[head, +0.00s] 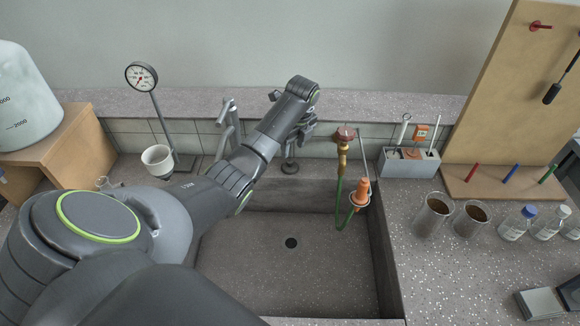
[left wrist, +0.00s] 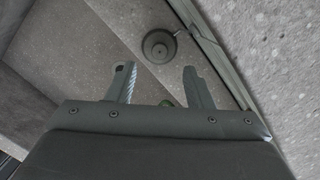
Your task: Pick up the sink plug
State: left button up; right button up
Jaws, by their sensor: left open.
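The sink plug (left wrist: 158,45) is a dark grey round disc with a raised knob and a small loop or link at its side, seen from above in the left wrist view. In the head view the plug (head: 289,168) lies on the ledge behind the basin, just below my left gripper (head: 292,150). In the left wrist view my left gripper (left wrist: 160,78) is open and empty. Its two fingertips point towards the plug, which lies just beyond them, between their lines, not touching as far as I can see. My right gripper is not in view.
The sink basin (head: 330,275) with a dark drain hole (head: 291,243) is empty. A brass tap (head: 343,150) with a green hose and orange nozzle (head: 361,194) stands right of the gripper. A grey metal fixture (head: 229,125) and a white cup (head: 158,160) stand left.

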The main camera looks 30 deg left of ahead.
aim_at(290, 161)
pick_arm(q)
jog(key=shift+w+a+f+p, duration=0.1)
jog(key=shift+a+f+p, duration=0.1)
jog(key=shift+f, duration=0.85)
jog(key=shift+s+a+f+p, duration=0.1)
jog(key=shift+a+f, duration=0.05)
jog(key=shift+f, duration=0.95)
jog(key=shift+w+a+f+p, duration=0.1)
jog(key=shift+a+f, duration=0.1)
jog(key=shift+f, duration=0.85)
jog(key=shift+c, duration=0.5)
grip_shut()
